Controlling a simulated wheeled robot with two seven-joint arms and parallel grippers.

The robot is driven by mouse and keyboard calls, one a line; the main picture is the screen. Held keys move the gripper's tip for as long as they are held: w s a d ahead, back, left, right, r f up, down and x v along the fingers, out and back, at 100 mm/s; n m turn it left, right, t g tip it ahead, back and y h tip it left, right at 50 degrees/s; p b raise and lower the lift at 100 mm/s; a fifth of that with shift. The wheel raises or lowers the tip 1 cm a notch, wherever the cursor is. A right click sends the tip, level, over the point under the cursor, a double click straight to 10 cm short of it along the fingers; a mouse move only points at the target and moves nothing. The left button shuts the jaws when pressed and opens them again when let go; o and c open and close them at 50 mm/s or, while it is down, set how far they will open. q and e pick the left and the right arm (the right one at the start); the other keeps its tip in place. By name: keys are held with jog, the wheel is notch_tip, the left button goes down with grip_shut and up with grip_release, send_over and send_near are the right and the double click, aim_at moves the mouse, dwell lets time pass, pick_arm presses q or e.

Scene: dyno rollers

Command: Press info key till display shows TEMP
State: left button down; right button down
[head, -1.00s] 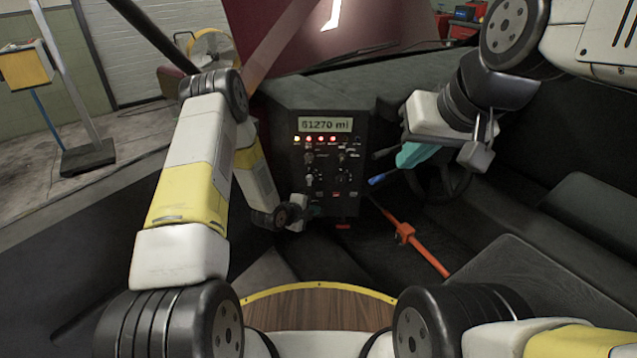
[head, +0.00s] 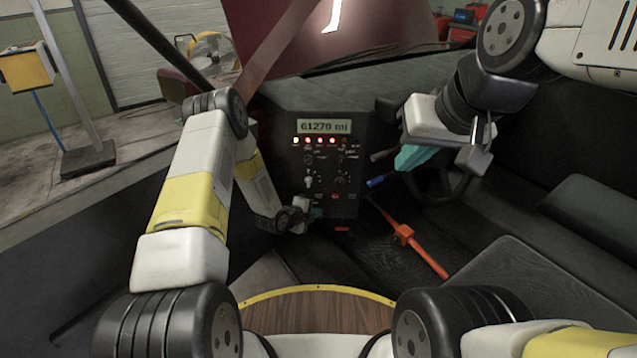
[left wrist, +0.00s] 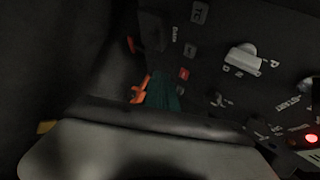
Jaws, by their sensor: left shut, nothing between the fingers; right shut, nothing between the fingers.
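The black dash panel (head: 345,170) stands ahead in the head view. Its display (head: 324,127) reads "61270 mi", with a row of small lights below it. My left gripper (head: 316,213) is shut and empty at the panel's lower left, by the bottom row of keys. In the left wrist view its dark green fingertips (left wrist: 163,92) are close to the panel face, near small keys, one of them red (left wrist: 184,74). I cannot tell whether they touch a key. The info key's label is not readable. My right gripper (head: 408,160) is shut and empty, right of the panel.
A steering wheel (head: 440,185) and a blue-tipped lever (head: 376,182) are right of the panel, close to my right gripper. An orange-red lever (head: 405,233) rises from the floor below. A pale knob (left wrist: 242,57) sticks out of the panel in the left wrist view.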

pick_arm(q)
jog(key=shift+w, duration=2.5)
jog(key=shift+w, duration=0.1)
jog(key=shift+w+d, duration=0.1)
jog(key=shift+w, duration=0.2)
jog(key=shift+w, duration=0.4)
dwell(0.5)
jog(key=shift+s, duration=0.8)
jog(key=s, duration=0.5)
dwell(0.4)
